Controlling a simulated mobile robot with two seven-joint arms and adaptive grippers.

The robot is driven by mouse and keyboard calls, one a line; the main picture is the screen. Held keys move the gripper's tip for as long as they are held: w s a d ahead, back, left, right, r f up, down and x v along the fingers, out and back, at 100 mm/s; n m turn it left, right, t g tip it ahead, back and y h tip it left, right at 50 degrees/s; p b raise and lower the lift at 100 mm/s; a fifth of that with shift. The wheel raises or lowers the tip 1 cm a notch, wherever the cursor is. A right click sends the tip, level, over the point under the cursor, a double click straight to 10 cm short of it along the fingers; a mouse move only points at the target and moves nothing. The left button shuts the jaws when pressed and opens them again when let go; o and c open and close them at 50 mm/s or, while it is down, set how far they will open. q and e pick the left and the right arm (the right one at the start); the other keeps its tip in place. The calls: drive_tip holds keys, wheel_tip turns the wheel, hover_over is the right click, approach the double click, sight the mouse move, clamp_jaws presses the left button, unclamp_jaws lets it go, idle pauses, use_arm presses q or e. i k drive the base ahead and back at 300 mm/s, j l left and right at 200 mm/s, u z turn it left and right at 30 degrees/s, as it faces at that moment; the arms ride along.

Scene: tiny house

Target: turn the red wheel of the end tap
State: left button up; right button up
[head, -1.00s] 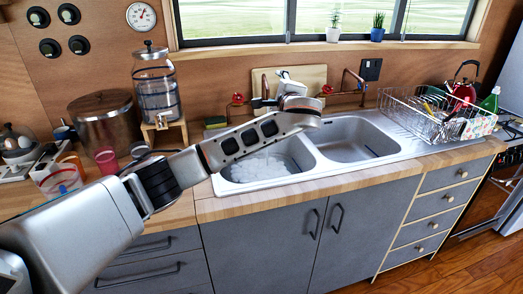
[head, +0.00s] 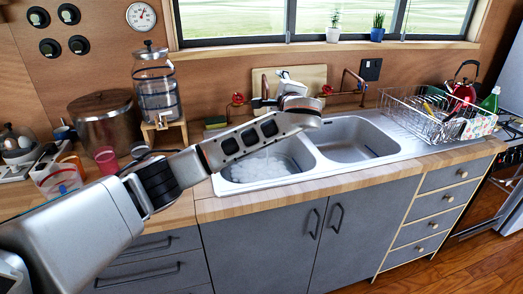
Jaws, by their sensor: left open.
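A red wheel (head: 237,98) sits on the copper tap pipework behind the left sink basin. A second red wheel (head: 327,89) sits to the right, beside the upright copper pipe (head: 347,82) behind the right basin. My left arm reaches over the left basin, and my left gripper (head: 284,75) is behind the sink, between the two wheels, in front of the wooden board. It is open and looks empty. It appears closer to the right wheel; a gap shows between them in the picture. The wrist partly hides the pipework and the gripper's fingers are small in view. My right gripper is not in view.
The double sink (head: 352,140) lies in a wooden counter, with foamy water in the left basin. A wooden board (head: 310,74) leans at the back. A dish rack (head: 425,112) stands right, a glass dispenser (head: 156,88) left. A window sill with small plants is above.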

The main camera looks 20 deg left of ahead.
sight(238, 99)
drive_tip(key=i+j+z, duration=0.55)
drive_tip(key=i+j, duration=0.1)
drive_tip(key=i, duration=0.1)
